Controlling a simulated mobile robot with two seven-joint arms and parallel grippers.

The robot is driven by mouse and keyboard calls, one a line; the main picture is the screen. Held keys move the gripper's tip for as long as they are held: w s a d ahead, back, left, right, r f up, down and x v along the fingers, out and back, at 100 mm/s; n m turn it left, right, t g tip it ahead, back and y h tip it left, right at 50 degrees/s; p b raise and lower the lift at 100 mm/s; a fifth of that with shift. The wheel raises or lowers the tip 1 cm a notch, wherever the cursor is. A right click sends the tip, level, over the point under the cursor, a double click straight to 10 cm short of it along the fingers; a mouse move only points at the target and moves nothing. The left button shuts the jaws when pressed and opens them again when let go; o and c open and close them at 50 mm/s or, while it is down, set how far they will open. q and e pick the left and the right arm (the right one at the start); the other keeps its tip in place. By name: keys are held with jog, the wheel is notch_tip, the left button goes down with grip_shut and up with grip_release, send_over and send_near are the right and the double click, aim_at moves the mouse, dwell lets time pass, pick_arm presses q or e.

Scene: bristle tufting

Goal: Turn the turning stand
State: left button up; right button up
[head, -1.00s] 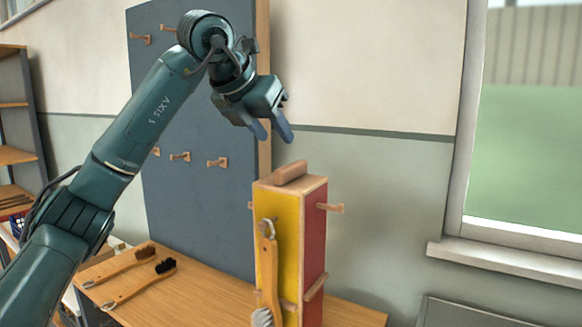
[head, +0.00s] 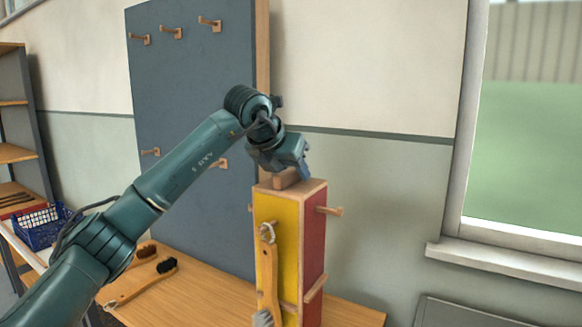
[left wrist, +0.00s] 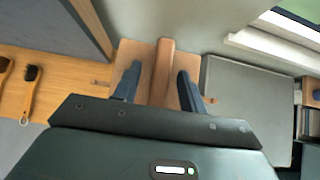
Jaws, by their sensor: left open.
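The turning stand (head: 314,235) is a tall block on the table with a yellow face on the left and a red face on the right. A wooden grip bar (head: 284,180) rises from its top; it also shows in the left wrist view (left wrist: 163,60). A brush (head: 268,268) hangs from a peg on the yellow face. My left gripper (head: 300,172) is at the top of the stand. In the left wrist view its open fingers (left wrist: 158,76) lie on either side of the bar, with gaps visible. My right gripper is not in view.
A blue-grey pegboard (head: 200,90) stands behind the table (head: 205,285). Two brushes (head: 140,285) lie at the table's left. A blue basket (head: 40,228) is at far left. A window (head: 525,130) is at right.

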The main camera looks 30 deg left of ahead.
pick_arm(q)
grip_shut()
dwell(0.5)
